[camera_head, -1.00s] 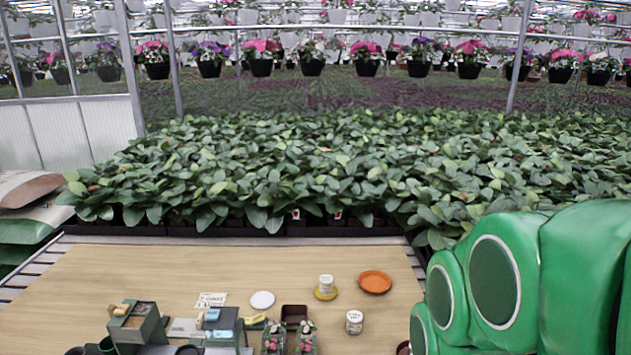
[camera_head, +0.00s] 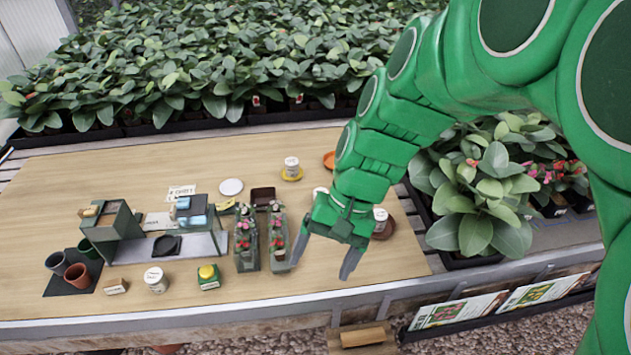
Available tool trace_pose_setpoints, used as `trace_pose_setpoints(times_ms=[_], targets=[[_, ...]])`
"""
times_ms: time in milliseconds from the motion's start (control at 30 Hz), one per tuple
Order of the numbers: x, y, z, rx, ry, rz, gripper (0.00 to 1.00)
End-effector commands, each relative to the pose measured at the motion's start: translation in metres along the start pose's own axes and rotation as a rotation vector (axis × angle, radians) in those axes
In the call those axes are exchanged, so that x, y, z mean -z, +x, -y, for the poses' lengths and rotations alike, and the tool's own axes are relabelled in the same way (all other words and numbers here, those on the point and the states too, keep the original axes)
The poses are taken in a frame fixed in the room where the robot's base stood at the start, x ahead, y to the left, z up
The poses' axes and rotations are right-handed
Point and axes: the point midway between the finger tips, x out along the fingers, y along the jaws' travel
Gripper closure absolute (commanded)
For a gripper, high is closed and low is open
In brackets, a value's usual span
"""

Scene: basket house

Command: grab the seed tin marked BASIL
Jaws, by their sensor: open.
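Several white round tins stand on the wooden table, and their lettering is too small to read, so I cannot tell which is BASIL. One tin (camera_head: 291,166) is on a yellow saucer at the back. A third tin (camera_head: 155,280) stands at the front left. My gripper (camera_head: 322,268) is open and empty, fingers pointing down over the right front of the table. In the picture it is left of and below the right-hand tin.
Two narrow planters (camera_head: 246,245) with pink flowers stand just left of my gripper. A green-and-yellow box (camera_head: 208,277), a grey-green open box (camera_head: 112,230) and pots (camera_head: 77,275) are farther left. A white disc (camera_head: 231,187) lies behind. The table's front right is clear.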

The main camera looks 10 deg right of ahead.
Motion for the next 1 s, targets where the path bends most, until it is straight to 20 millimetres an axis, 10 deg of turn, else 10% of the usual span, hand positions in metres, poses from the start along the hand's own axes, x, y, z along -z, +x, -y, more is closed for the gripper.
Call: trace_pose_setpoints(times_ms=[1000], targets=[[0.198,0.022,0.072,0.58,0.574,0.189,0.19]])
